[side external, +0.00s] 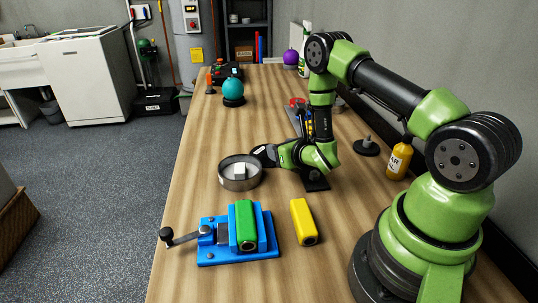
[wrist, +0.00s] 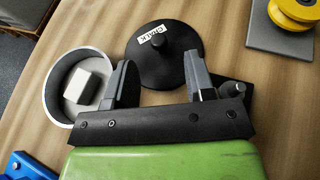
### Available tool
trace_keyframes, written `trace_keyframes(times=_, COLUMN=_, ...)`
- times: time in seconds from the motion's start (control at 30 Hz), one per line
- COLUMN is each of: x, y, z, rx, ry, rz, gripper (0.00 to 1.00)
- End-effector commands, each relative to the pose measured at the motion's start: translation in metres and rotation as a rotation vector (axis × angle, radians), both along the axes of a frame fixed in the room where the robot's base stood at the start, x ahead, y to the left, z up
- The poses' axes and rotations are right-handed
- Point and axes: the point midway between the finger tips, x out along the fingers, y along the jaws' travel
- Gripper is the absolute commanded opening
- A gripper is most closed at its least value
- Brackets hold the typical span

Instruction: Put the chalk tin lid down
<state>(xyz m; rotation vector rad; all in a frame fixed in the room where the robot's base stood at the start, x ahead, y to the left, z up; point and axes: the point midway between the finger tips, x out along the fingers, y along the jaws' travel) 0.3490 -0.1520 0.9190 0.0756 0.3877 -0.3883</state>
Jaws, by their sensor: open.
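The chalk tin lid (wrist: 165,65) is a black disc with a central knob and a white CHALK label. In the wrist view it lies just beyond and between the fingertips of my gripper (wrist: 160,62), which stand apart with a gap between them. In the side view the lid (side external: 262,153) shows only partly, beside my gripper (side external: 280,155), which hides the rest. The round grey tin (wrist: 50,100), with a pale block (wrist: 82,86) inside, stands open just left of the lid. I cannot tell whether lid and tin touch.
A blue vise (side external: 208,252) holds a green block (side external: 245,225), with a yellow block (side external: 303,221) to its right. A yellow bottle (side external: 399,160) and a black disc with a cone (side external: 367,147) stand on the right. The bench (side external: 185,180) is clear left of the tin.

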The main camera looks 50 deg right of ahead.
Motion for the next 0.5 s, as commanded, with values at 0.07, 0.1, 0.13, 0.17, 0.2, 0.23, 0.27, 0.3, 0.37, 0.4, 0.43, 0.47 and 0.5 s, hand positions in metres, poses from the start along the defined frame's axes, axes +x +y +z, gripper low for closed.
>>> trace_keyframes(times=0.07, x=0.006, y=-0.002, z=-0.003, rx=0.000, ry=-0.002, rz=0.000, gripper=0.50)
trace_keyframes(times=0.1, x=0.010, y=-0.003, z=-0.004, rx=0.000, ry=-0.003, rz=0.000, gripper=0.50)
trace_keyframes(times=0.13, x=0.014, y=-0.004, z=-0.006, rx=0.000, ry=-0.003, rz=0.000, gripper=0.50)
trace_keyframes(times=0.17, x=0.018, y=-0.006, z=-0.008, rx=0.000, ry=-0.004, rz=0.001, gripper=0.50)
trace_keyframes(times=0.2, x=0.023, y=-0.007, z=-0.010, rx=0.001, ry=-0.003, rz=-0.001, gripper=0.50)
trace_keyframes(times=0.23, x=0.026, y=-0.008, z=-0.012, rx=0.000, ry=-0.003, rz=0.000, gripper=0.50)
trace_keyframes(times=0.27, x=0.030, y=-0.010, z=-0.013, rx=0.001, ry=-0.003, rz=-0.001, gripper=0.50)
trace_keyframes(times=0.3, x=0.033, y=-0.011, z=-0.015, rx=0.002, ry=-0.003, rz=-0.001, gripper=0.50)
trace_keyframes(times=0.37, x=0.038, y=-0.013, z=-0.018, rx=0.001, ry=-0.001, rz=-0.002, gripper=0.50)
trace_keyframes(times=0.4, x=0.040, y=-0.014, z=-0.018, rx=0.000, ry=-0.002, rz=0.000, gripper=0.50)
trace_keyframes(times=0.43, x=0.041, y=-0.015, z=-0.019, rx=0.002, ry=-0.001, rz=-0.001, gripper=0.50)
trace_keyframes(times=0.47, x=0.042, y=-0.015, z=-0.019, rx=0.002, ry=-0.001, rz=-0.001, gripper=0.50)
trace_keyframes(times=0.5, x=0.043, y=-0.015, z=-0.019, rx=0.002, ry=-0.002, rz=0.000, gripper=0.50)
